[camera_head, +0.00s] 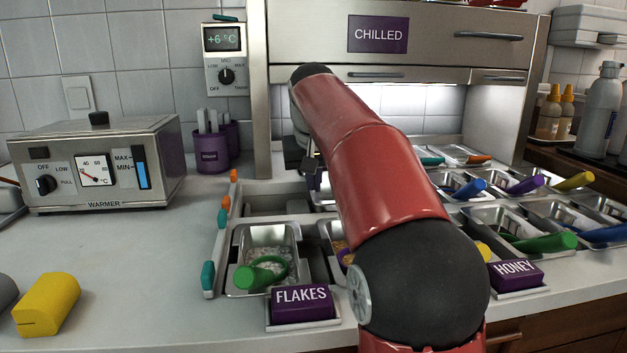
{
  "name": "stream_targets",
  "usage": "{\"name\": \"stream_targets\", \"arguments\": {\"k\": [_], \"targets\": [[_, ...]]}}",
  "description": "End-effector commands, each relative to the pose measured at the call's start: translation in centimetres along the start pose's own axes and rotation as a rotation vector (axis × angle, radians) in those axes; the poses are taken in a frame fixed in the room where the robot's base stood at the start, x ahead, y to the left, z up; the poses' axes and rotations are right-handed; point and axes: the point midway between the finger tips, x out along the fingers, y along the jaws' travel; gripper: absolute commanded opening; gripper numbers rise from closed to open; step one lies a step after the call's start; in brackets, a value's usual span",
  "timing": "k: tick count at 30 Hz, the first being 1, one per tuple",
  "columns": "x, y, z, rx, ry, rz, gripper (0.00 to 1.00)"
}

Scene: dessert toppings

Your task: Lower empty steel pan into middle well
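My gripper (311,168) hangs over the back left part of the topping counter, mostly hidden behind my red arm. A steel pan edge (322,194) shows just below it, beside my arm. I cannot tell whether the gripper holds this pan or is apart from it. An open, dark well (272,202) lies to the left of that edge. In front of it a steel pan (242,238) holds pale flakes and a green-handled scoop (262,273). My arm hides the middle of the counter, so the middle well cannot be made out clearly.
Several filled pans with coloured scoops (470,189) stand right of my arm. FLAKES (301,304) and HONEY (515,272) signs stand in front. A steel warmer (100,165) and purple holder (211,152) stand left. The CHILLED cabinet (420,35) overhangs the back. The left worktop is mostly clear.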

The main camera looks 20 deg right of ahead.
Motion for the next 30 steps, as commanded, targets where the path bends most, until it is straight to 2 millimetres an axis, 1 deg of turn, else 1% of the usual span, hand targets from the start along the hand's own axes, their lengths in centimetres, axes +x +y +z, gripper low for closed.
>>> {"name": "stream_targets", "arguments": {"k": [17,30], "targets": [[0.0,0.0,0.0,0.000,0.001,0.000,0.00],[0.9,-0.1,0.4,0.000,0.001,0.000,0.00]]}}
